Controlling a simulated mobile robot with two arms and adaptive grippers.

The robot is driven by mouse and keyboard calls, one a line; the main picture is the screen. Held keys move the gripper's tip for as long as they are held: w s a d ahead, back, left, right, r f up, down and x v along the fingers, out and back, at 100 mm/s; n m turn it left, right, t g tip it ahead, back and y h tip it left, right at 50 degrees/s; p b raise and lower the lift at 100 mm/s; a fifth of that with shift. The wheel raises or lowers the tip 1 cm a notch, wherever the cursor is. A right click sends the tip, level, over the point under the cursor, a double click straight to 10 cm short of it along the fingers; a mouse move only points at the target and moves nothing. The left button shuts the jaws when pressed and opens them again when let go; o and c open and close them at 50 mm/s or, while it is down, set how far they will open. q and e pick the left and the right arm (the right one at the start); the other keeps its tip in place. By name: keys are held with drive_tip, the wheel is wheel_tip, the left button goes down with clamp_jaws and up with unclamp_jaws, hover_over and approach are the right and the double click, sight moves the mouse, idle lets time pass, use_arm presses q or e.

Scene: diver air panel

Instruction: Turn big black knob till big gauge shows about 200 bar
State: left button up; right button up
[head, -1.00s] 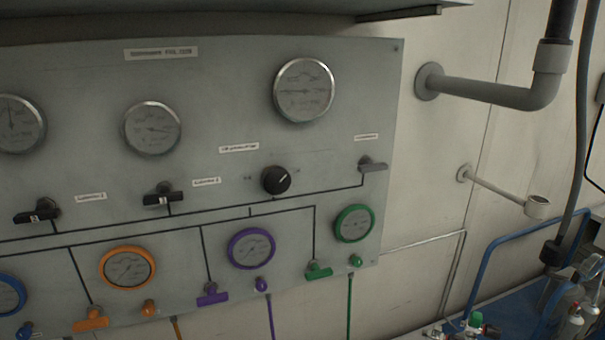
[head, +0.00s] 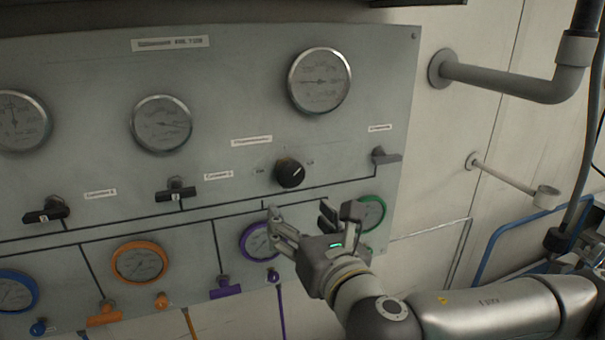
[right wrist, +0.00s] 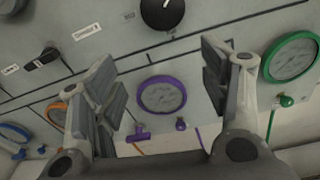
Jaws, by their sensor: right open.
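The big black knob (head: 289,172) sits on the grey panel below the big gauge (head: 319,80). The knob has a white pointer mark that tilts up and to the right. The big gauge has a silver rim; its needle is too faint to read surely. My right gripper (head: 300,214) is open and empty, below the knob and apart from it, in front of the panel. In the right wrist view the knob (right wrist: 162,12) is at the top, beyond the open fingers (right wrist: 160,82). My left gripper is not in view.
Below are the purple-rimmed gauge (right wrist: 162,95), the green-rimmed gauge (right wrist: 290,57) and an orange-rimmed gauge (head: 139,262). A grey pipe (head: 505,80) juts from the wall at right.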

sight(293, 178)
drive_tip(key=w+r+n+p, duration=0.1)
drive_tip(key=w, duration=0.1)
drive_tip(key=w+r+n+p, duration=0.1)
drive_tip(key=w+p, duration=0.1)
drive_tip(key=w, duration=0.1)
drive_tip(key=w+a+r+p, duration=0.1)
drive_tip(key=w, duration=0.2)
drive_tip(key=shift+r+n+t, duration=0.1)
drive_tip(key=shift+n+t, duration=0.3)
drive_tip(key=shift+w, duration=0.4)
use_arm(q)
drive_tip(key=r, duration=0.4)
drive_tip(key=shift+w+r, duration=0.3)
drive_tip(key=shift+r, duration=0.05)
use_arm(e)
drive_tip(key=c, duration=1)
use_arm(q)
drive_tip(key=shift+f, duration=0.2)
